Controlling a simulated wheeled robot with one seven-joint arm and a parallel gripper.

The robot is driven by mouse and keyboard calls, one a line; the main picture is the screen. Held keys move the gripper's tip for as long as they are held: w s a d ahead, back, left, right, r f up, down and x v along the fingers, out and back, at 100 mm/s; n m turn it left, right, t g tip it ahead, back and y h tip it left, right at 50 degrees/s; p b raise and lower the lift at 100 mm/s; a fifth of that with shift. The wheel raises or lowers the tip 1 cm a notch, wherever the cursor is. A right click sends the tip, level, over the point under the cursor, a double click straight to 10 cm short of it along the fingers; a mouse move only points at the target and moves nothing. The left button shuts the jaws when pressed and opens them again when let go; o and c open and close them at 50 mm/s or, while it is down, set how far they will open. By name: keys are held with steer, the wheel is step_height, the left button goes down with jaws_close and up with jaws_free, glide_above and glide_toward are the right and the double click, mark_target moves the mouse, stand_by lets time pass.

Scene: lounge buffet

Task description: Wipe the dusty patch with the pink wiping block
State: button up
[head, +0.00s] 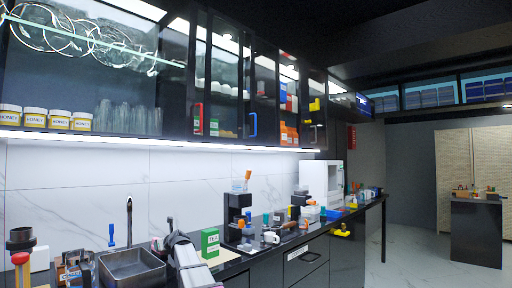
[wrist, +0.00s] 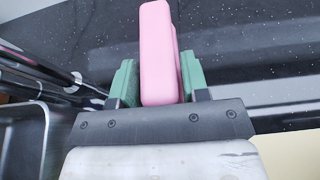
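The pink wiping block (wrist: 155,50) stands between the green-padded fingers of my gripper (wrist: 158,85) in the wrist view. The black countertop (wrist: 245,45) lies beyond and below the block and is scattered with small pale specks. I cannot make out a separate edge of a dusty patch among them. My arm shows beside the sink there.
The metal sink (head: 132,270) with its faucet (head: 129,220) is left of my arm; its rim also shows in the wrist view (wrist: 38,140). A green box (head: 210,243) stands right of my arm. A black coffee machine (head: 237,215) and a white mug (head: 271,238) stand farther along.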

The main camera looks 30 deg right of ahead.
jaws_close()
steer(key=shift+r, duration=3.5)
